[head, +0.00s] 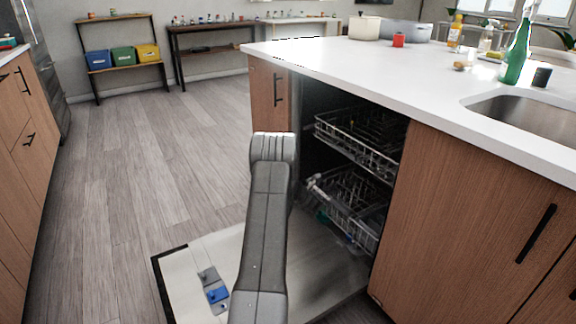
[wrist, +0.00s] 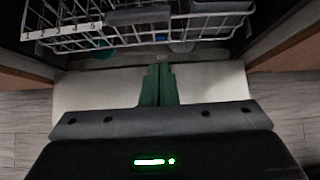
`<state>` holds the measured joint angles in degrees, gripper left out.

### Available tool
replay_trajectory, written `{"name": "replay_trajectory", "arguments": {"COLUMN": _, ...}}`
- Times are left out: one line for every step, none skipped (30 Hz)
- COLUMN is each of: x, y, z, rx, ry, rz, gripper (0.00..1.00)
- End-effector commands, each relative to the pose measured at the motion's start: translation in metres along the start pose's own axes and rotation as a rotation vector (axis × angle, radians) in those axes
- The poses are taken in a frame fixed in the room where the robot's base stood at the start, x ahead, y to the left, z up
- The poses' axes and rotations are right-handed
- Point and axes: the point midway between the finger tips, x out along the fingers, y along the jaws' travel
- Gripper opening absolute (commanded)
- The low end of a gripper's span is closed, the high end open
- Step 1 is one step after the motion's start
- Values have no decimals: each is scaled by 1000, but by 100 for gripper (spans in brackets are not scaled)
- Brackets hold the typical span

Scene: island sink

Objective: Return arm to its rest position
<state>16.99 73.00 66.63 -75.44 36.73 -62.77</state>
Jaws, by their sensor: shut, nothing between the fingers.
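My gripper (wrist: 159,68) shows in the wrist view with its two green fingers together and nothing between them. It points toward the dishwasher's lower rack, over the open dishwasher door (wrist: 215,82). In the head view my arm reaches up and forward over the open door (head: 190,272), and the arm hides the gripper. The lower rack (head: 345,205) and the upper rack (head: 365,140) are inside the dishwasher. The wrist view shows a wire rack (wrist: 195,22) with a few dishes, just beyond the fingertips.
The white countertop (head: 400,80) holds a green bottle (head: 515,60), a red item (head: 398,40) and pots, beside a sink (head: 530,113). Wooden cabinets (head: 470,215) stand right of the dishwasher. The floor (head: 140,160) to the left is clear.

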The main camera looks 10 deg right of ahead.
Motion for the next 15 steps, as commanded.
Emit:
{"name": "replay_trajectory", "arguments": {"x": 0, "y": 0, "z": 0, "rx": 0, "ry": 0, "rz": 0, "gripper": 0}}
{"name": "replay_trajectory", "arguments": {"x": 0, "y": 0, "z": 0, "rx": 0, "ry": 0, "rz": 0, "gripper": 0}}
{"name": "replay_trajectory", "arguments": {"x": 0, "y": 0, "z": 0, "rx": 0, "ry": 0, "rz": 0, "gripper": 0}}
{"name": "replay_trajectory", "arguments": {"x": 0, "y": 0, "z": 0, "rx": 0, "ry": 0, "rz": 0, "gripper": 0}}
{"name": "replay_trajectory", "arguments": {"x": 0, "y": 0, "z": 0, "rx": 0, "ry": 0, "rz": 0, "gripper": 0}}
{"name": "replay_trajectory", "arguments": {"x": 0, "y": 0, "z": 0, "rx": 0, "ry": 0, "rz": 0, "gripper": 0}}
{"name": "replay_trajectory", "arguments": {"x": 1, "y": 0, "z": -1, "rx": -1, "ry": 1, "rz": 0, "gripper": 0}}
{"name": "replay_trajectory", "arguments": {"x": 2, "y": 0, "z": -1, "rx": 0, "ry": 1, "rz": 0, "gripper": 0}}
{"name": "replay_trajectory", "arguments": {"x": 4, "y": 0, "z": -1, "rx": -1, "ry": 1, "rz": -1, "gripper": 0}}
{"name": "replay_trajectory", "arguments": {"x": 6, "y": 0, "z": -2, "rx": -1, "ry": 1, "rz": -1, "gripper": 0}}
{"name": "replay_trajectory", "arguments": {"x": 8, "y": 0, "z": -2, "rx": -1, "ry": 1, "rz": -1, "gripper": 0}}
{"name": "replay_trajectory", "arguments": {"x": 13, "y": 0, "z": -2, "rx": -1, "ry": 2, "rz": -2, "gripper": 0}}
{"name": "replay_trajectory", "arguments": {"x": 17, "y": 0, "z": -2, "rx": 0, "ry": 1, "rz": -2, "gripper": 0}}
{"name": "replay_trajectory", "arguments": {"x": 22, "y": -1, "z": -2, "rx": 1, "ry": 1, "rz": -2, "gripper": 0}}
{"name": "replay_trajectory", "arguments": {"x": 29, "y": -1, "z": -3, "rx": 2, "ry": 2, "rz": -2, "gripper": 0}}
